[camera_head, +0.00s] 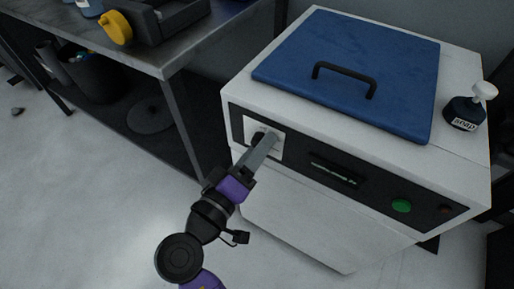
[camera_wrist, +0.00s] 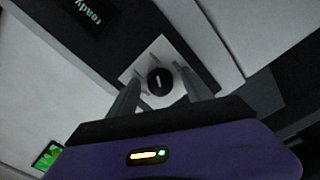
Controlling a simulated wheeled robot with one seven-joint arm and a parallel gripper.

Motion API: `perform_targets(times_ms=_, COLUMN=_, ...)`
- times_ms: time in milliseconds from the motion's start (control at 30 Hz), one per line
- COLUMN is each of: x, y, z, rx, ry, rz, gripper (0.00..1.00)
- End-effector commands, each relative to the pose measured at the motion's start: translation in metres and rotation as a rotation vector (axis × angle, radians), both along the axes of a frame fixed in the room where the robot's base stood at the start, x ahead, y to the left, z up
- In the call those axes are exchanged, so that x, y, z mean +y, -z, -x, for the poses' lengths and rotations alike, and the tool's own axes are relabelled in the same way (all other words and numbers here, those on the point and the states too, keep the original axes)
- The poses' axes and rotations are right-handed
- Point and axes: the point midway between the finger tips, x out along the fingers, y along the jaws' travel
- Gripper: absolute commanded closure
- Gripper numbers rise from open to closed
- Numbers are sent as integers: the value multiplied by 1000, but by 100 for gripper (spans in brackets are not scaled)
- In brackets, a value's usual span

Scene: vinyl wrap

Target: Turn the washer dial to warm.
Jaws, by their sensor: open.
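The washer (camera_head: 308,218) is a white box with a blue lid and a black front panel. Its dial (camera_wrist: 160,81) is a round black knob with a white mark, on a white square plate (camera_wrist: 141,72). In the head view the plate (camera_head: 277,151) is at the panel's left end, and my gripper partly hides the dial. My gripper (camera_head: 264,142) reaches up to the dial from the front. In the wrist view my gripper (camera_wrist: 164,92) is open, with one finger on each side of the dial. I cannot tell whether the fingers touch it.
The panel has a display (camera_head: 333,173), reading "ready" in the wrist view (camera_wrist: 91,14), and a green button (camera_head: 401,205). A soap bottle (camera_head: 464,112) stands on the washer's right. A metal table (camera_head: 165,62) stands close on the left. The floor in front is clear.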

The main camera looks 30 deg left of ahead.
Motion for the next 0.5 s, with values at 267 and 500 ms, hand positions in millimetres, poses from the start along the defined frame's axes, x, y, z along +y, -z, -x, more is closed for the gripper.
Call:
perform_targets(times_ms=267, x=2, y=-2, z=28, rx=2, ry=-3, rz=1, gripper=42)
perform_targets(times_ms=500, x=3, y=-1, z=65, rx=0, ry=-1, rz=2, gripper=42)
